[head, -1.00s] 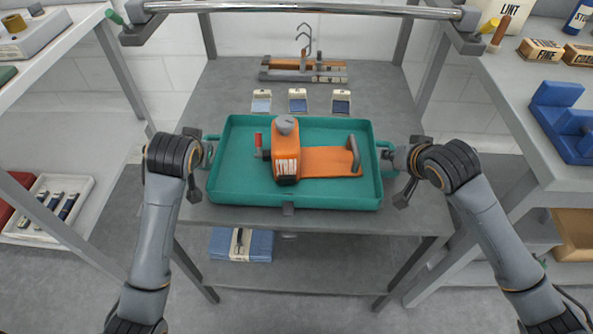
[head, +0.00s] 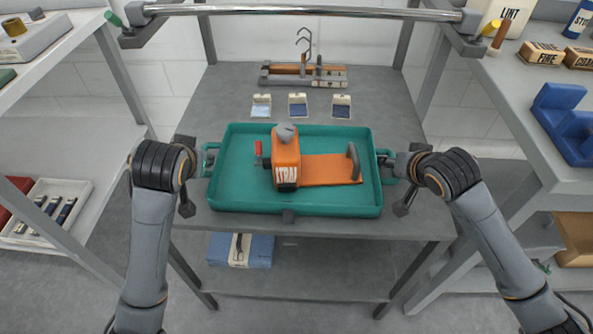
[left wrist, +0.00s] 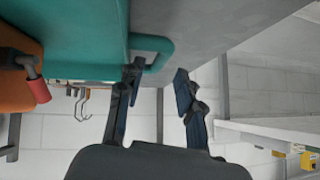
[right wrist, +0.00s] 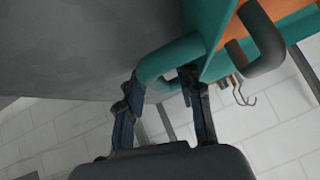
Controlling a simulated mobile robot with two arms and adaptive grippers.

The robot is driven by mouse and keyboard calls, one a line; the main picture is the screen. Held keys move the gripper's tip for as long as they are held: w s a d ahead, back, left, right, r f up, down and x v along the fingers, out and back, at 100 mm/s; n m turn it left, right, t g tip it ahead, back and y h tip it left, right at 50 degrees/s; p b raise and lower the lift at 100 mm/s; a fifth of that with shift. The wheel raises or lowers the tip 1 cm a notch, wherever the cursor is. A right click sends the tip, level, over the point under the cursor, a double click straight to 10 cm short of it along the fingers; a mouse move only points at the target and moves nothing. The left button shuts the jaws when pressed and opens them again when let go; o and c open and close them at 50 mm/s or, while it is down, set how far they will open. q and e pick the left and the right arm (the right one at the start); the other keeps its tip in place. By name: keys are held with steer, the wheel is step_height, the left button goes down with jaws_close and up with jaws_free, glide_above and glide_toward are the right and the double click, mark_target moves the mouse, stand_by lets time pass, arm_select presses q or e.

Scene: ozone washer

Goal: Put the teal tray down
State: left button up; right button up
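The teal tray (head: 230,200) lies level on the grey table and carries an orange machine (head: 287,165) with a grey knob and a dark handle. My left gripper (head: 192,178) is at the tray's left handle (head: 210,160). In the left wrist view its fingers (left wrist: 157,85) are spread, with the handle (left wrist: 155,48) just beyond them. My right gripper (head: 402,180) is at the right handle (head: 386,158). In the right wrist view its fingers (right wrist: 160,88) are apart, with the handle loop (right wrist: 165,62) at and partly between their tips; contact is unclear.
Three small packets (head: 298,106) and a rack with hooks (head: 305,74) stand behind the tray on the table (head: 235,90). A blue bundle (head: 241,249) lies on the shelf below. Shelving flanks both sides, and a metal bar (head: 300,10) crosses in front above.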

steer(key=shift+s+r, duration=0.2)
steer(key=shift+r, duration=0.05)
arm_select(q)
steer(key=a+v, duration=0.1)
steer(key=v, duration=0.5)
steer(key=shift+s+d+r, duration=0.2)
steer(key=shift+s+d, duration=0.05)
steer(key=shift+d, duration=0.3)
arm_select(e)
steer(key=v, duration=1.1)
steer(key=shift+s, duration=0.25)
